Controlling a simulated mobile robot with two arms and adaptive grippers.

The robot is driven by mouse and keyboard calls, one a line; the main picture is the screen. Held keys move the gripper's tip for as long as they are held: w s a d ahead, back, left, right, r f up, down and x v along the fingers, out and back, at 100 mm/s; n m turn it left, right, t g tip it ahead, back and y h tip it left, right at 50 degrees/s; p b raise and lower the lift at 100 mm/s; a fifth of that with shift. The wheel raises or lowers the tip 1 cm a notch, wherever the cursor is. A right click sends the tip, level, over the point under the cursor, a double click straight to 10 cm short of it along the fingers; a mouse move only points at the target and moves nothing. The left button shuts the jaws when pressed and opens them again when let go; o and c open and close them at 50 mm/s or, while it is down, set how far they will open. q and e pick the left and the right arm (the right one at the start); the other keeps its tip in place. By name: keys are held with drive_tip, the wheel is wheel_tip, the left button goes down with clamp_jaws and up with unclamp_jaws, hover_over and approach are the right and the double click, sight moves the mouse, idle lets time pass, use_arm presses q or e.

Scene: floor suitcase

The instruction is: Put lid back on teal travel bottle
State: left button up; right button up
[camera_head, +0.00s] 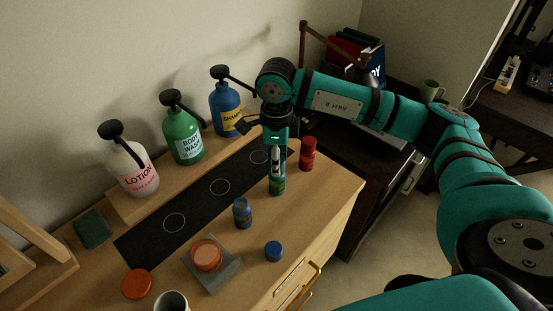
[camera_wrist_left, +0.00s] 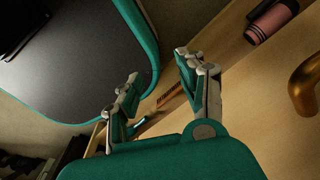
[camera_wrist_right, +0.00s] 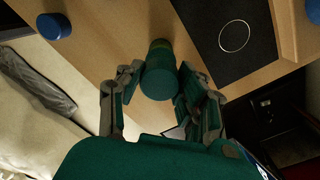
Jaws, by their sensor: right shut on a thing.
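My right gripper (camera_head: 276,166) points down over the counter and is shut on a teal cap-like lid (camera_wrist_right: 159,82). The lid sits between the fingers in the right wrist view. The teal travel bottle (camera_head: 277,187) stands upright directly below it, near the dark mat; its olive-green part (camera_wrist_right: 160,48) shows just beyond the lid. The lid and bottle look in line, but I cannot tell whether the lid is fully seated. My left gripper (camera_wrist_left: 155,80) shows only in the left wrist view, its fingers apart with nothing between them.
A small blue bottle (camera_head: 242,213), a blue lid (camera_head: 273,251), a red bottle (camera_head: 307,154), an orange jar (camera_head: 206,254) and an orange lid (camera_head: 137,284) stand around. Pump bottles line the back ledge. The dark mat (camera_head: 197,205) with circles is mostly clear.

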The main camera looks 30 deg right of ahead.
drive_tip(key=shift+f+b, duration=0.2)
drive_tip(key=shift+b, duration=0.4)
idle(0.9)
idle(0.3)
drive_tip(key=o, duration=1.3)
drive_tip(key=shift+c, duration=0.2)
drive_tip(key=shift+r, duration=0.15)
drive_tip(key=shift+r+p, duration=1.9)
drive_tip(key=shift+r, duration=1.5)
clamp_jaws()
